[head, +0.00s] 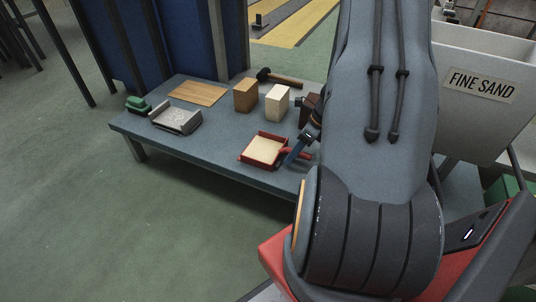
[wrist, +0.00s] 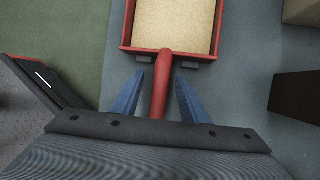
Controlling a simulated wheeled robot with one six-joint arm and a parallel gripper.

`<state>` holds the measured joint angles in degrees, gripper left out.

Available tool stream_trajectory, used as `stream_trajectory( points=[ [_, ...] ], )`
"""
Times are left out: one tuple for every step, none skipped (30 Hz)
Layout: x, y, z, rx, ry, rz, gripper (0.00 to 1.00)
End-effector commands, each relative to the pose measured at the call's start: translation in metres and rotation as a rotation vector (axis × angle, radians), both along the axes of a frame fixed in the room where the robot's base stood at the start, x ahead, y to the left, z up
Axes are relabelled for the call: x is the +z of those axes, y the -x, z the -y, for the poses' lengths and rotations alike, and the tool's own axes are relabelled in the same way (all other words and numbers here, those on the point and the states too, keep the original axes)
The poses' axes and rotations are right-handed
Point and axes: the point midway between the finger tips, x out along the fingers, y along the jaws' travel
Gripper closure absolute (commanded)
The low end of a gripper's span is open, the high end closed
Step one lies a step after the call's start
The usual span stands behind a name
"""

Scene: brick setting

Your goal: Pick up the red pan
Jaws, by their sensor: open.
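The red pan (head: 263,150) sits near the front edge of the low grey table, with pale sand-like material inside. In the wrist view the pan (wrist: 128,25) is at the top, and its red handle (wrist: 160,88) runs down between my fingers. My gripper (wrist: 159,85) is open, with one blue finger on each side of the handle and a visible gap on both sides. In the head view my gripper (head: 292,152) is at the handle end of the pan, and my arm hides part of that area.
On the table (head: 212,150) stand a brown block (head: 246,95), a cream block (head: 277,102), a hammer (head: 280,78), a wooden board (head: 198,93), a grey tray (head: 176,118) and a green brush (head: 138,105). A bin labelled FINE SAND (head: 485,110) stands at right.

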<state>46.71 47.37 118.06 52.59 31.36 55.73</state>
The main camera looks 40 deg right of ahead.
Motion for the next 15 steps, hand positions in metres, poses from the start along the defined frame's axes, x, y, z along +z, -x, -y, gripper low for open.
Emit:
stream_trajectory(
  points=[
    [0.0002, -0.0001, 0.0001, 0.0, 0.001, 0.0, 0.6],
    [0.0006, 0.0, 0.0001, 0.0, 0.001, 0.0, 0.6],
    [0.0009, 0.0, 0.0002, 0.0, 0.001, 0.0, 0.6],
    [0.001, 0.0001, 0.0003, 0.0, 0.001, 0.0, 0.6],
    [0.0009, 0.0002, 0.0003, 0.0, 0.001, 0.0, 0.61],
    [0.0009, 0.0002, 0.0003, 0.0, 0.001, 0.0, 0.68],
    [0.001, 0.0002, 0.0003, 0.0, 0.001, 0.0, 0.73],
    [0.001, 0.0002, 0.0003, 0.0, 0.001, 0.0, 0.78],
    [0.001, 0.0001, 0.0004, 0.0, 0.001, 0.0, 0.85],
    [0.001, 0.0001, 0.0004, 0.0, 0.001, 0.0, 0.9],
    [0.001, 0.0001, 0.0004, 0.0, 0.001, 0.0, 0.95],
    [0.001, 0.0001, 0.0004, 0.0, 0.001, 0.0, 1.0],
    [0.001, 0.0001, 0.0004, 0.0, 0.001, 0.0, 1.0],
    [0.0012, 0.0, 0.0005, 0.0, 0.001, 0.0, 1.0],
    [0.0012, 0.0, 0.0005, 0.0, 0.001, 0.0, 1.0]
  ],
)
